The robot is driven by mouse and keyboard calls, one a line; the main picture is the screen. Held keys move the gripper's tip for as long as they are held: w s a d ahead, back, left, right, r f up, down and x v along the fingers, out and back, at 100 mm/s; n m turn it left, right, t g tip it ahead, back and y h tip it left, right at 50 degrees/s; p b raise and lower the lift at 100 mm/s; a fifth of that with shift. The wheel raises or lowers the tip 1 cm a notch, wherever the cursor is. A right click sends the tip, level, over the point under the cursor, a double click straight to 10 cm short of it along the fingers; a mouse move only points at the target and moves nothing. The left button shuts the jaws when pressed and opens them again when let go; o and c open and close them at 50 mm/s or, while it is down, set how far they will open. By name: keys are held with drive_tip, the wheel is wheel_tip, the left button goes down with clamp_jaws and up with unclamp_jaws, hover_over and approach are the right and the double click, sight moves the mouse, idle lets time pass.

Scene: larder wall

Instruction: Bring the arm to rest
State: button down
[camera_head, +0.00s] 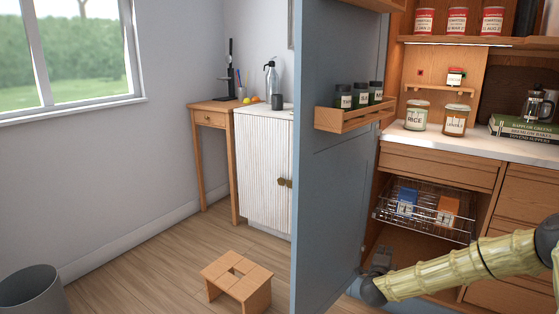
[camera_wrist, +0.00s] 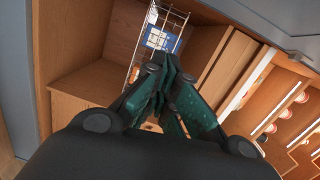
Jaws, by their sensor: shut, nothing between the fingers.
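My arm (camera_head: 460,264) reaches in from the right edge of the head view, low in front of the larder. My gripper (camera_head: 381,259) is at its left end, beside the lower edge of the open blue-grey door (camera_head: 335,190) and in front of the open lower compartment. In the wrist view my gripper (camera_wrist: 165,70) has its dark green fingers together, with nothing seen between them. The wire basket (camera_head: 440,222) holds a blue packet (camera_head: 407,200) and an orange packet (camera_head: 447,209), and lies above my gripper in the head view. Whether my gripper touches anything cannot be told.
A spice rack (camera_head: 350,118) with several jars sticks out from the door. Glass jars (camera_head: 415,115) stand on the white counter (camera_head: 470,143). Wooden drawers (camera_head: 520,211) are at the right. A wooden stool (camera_head: 238,280) and a grey bin (camera_head: 30,290) stand on the floor left of the door.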

drive_tip(key=s+a+f+n+g+y, duration=0.3)
drive_tip(key=s+a+f+n+y, duration=0.6)
drive_tip(key=s+a+f, duration=0.8)
drive_tip(key=s+a+f+n+g, duration=0.2)
drive_tip(key=s+f+n+g, duration=0.25)
drive_tip(key=s, duration=0.75)
drive_tip(key=s+a+f+n+g, duration=0.25)
drive_tip(key=s+f+n, duration=0.2)
drive_tip(key=s, duration=0.85)
drive_tip(key=s+d+n+g, duration=0.2)
drive_tip(key=s+d+g, duration=0.1)
drive_tip(key=s, duration=0.6)
drive_tip(key=s+d+n+g, duration=0.2)
drive_tip(key=s+d, duration=0.1)
drive_tip(key=s, duration=0.7)
wheel_tip(320, 180, up, 28)
drive_tip(key=h+p, duration=0.1)
drive_tip(key=p, duration=2.6)
drive_tip(key=shift+s+f, duration=0.2)
